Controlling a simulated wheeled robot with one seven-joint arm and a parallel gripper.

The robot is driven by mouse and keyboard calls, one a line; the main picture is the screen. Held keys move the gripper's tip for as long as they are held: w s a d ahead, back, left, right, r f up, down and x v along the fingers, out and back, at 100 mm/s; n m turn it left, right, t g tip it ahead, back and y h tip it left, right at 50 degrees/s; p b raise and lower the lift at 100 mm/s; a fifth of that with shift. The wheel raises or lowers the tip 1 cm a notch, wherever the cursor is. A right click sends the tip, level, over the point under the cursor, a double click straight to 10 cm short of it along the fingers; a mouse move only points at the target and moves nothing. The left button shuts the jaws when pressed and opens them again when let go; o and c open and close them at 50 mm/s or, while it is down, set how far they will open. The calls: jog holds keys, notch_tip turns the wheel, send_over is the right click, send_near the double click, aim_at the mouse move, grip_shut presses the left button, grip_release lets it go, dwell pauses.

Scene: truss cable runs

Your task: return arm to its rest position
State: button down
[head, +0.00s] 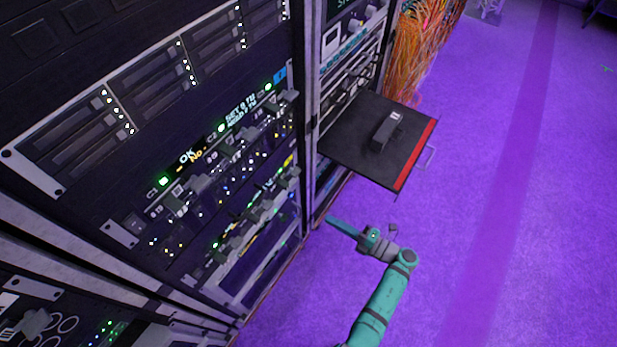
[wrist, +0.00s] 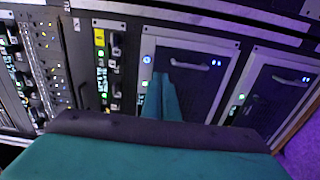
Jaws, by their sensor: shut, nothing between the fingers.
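My arm reaches up from the bottom of the head view in teal and grey. My gripper (head: 341,228) points left toward the lower part of the equipment racks, over the purple floor. In the wrist view the teal fingers of my gripper (wrist: 162,97) lie together, with nothing held between them. They are in front of a dark panel with a handle (wrist: 200,66), and I cannot tell whether they touch it.
A tall rack (head: 215,150) with lit modules fills the left. A black shelf (head: 350,140) with a red front edge juts out above my gripper, bearing a dark block (head: 385,132). Orange cables (head: 425,40) hang behind. The purple floor (head: 530,220) at right is clear.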

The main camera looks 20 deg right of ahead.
jog(key=s+a+r+m+t+h, duration=0.15)
jog(key=a+r+m+t, duration=0.3)
jog(key=a, duration=0.45)
jog(key=s+a+r+m+t+h, duration=0.1)
jog(key=a+r+m+t+h, duration=0.3)
jog(key=a, duration=0.6)
jog(key=s+a+r+m+g+h, duration=0.1)
jog(key=s+r+m+g+h, duration=0.2)
jog(key=s+r+m, duration=0.2)
jog(key=s+a+r+m+g+h, duration=0.1)
jog(key=s+r+m+g+h, duration=0.2)
jog(key=s+m, duration=0.9)
jog(key=s+r+g, duration=0.1)
jog(key=s+r, duration=0.1)
jog(key=s, duration=0.6)
jog(key=shift+s+a+r, duration=0.25)
jog(key=shift+s+r, duration=0.05)
jog(key=shift+r, duration=0.05)
jog(key=shift+m, duration=0.25)
